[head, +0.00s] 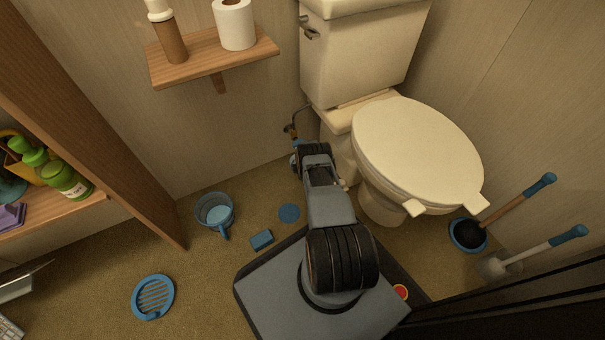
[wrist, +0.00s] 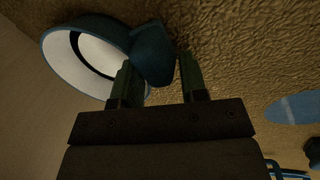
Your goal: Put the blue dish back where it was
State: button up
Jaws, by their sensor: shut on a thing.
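The blue dish (wrist: 95,28) has a pale inside and a dark blue projecting part. It fills the upper left of the wrist view. My gripper (wrist: 157,75) is shut on that dark blue part, which sits between its fingers. In the head view my arm reaches toward the wall left of the toilet base, and only a sliver of blue (head: 294,160) shows beside the hand. The dish looks tilted in the wrist view. I cannot tell whether it touches the floor.
A blue disc (head: 289,213), a blue block (head: 261,240), a blue mug (head: 215,212) and a slotted blue piece (head: 153,297) lie on the floor. The toilet (head: 415,150) stands right of my arm. A wooden shelf (head: 210,58) juts out above. Carpet between the floor pieces is clear.

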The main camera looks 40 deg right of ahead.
jog(key=o, duration=1)
jog(key=p+v, duration=0.8)
jog(key=v, duration=0.5)
jog(key=shift+s+a+r+p, duration=0.1)
jog(key=shift+a+r+p, duration=0.05)
jog(key=shift+r+p, duration=0.25)
